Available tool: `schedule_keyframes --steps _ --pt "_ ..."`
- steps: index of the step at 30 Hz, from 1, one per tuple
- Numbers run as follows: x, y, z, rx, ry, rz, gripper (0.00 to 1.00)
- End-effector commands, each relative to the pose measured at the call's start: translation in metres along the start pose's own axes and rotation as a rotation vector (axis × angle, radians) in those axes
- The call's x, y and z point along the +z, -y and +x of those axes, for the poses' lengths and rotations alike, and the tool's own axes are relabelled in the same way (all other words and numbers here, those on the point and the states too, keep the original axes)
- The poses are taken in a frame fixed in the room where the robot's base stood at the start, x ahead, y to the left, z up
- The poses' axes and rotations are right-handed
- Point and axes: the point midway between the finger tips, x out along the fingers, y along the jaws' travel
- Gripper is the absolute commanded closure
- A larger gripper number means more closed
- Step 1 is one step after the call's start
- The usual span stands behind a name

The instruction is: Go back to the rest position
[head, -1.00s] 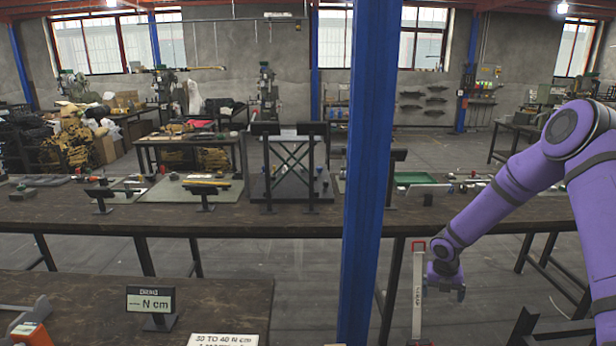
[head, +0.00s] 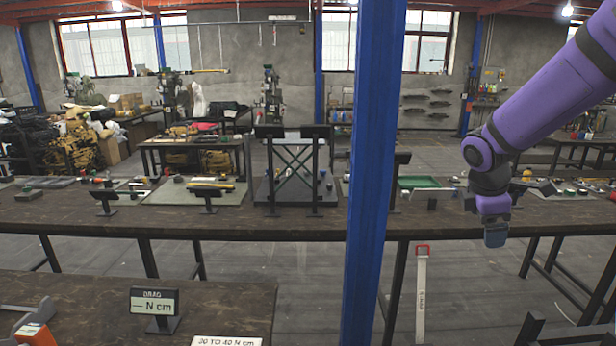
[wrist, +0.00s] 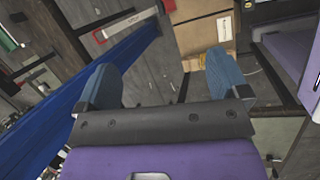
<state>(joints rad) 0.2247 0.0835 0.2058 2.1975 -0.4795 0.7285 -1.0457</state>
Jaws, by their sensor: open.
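My gripper (head: 495,236) hangs at the end of my purple arm on the right of the head view, in front of the long workbench (head: 270,229). In the wrist view my gripper (wrist: 165,85) shows two blue-grey fingers spread wide apart. Nothing is between the fingers.
A blue column (head: 366,180) rises floor to ceiling left of my arm. A nearer table (head: 225,290) at bottom left carries a display reading "— N cm" (head: 154,301). A green tray (head: 425,182) lies on the long bench. Open floor shows below the bench.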

Motion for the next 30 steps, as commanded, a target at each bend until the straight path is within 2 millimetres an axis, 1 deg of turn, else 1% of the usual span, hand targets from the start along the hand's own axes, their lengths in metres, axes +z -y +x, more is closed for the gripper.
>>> schedule_keyframes --steps 1,6,9,15,18,24,27,30 --pt "0.003 0.009 -0.016 0.015 -0.004 0.066 0.07" --pt "0.01 0.043 -0.059 0.044 -0.037 0.319 0.07" --pt "0.013 0.064 -0.081 0.057 -0.068 0.466 0.07" --pt "0.019 0.111 -0.118 0.065 -0.15 0.756 0.07" --pt "0.021 0.135 -0.133 0.06 -0.201 0.897 0.07" --pt "0.024 0.182 -0.154 0.022 -0.316 1.166 0.07" --pt "0.024 0.202 -0.16 -0.007 -0.367 1.272 0.07" --pt "0.024 0.216 -0.164 -0.033 -0.407 1.35 0.07"
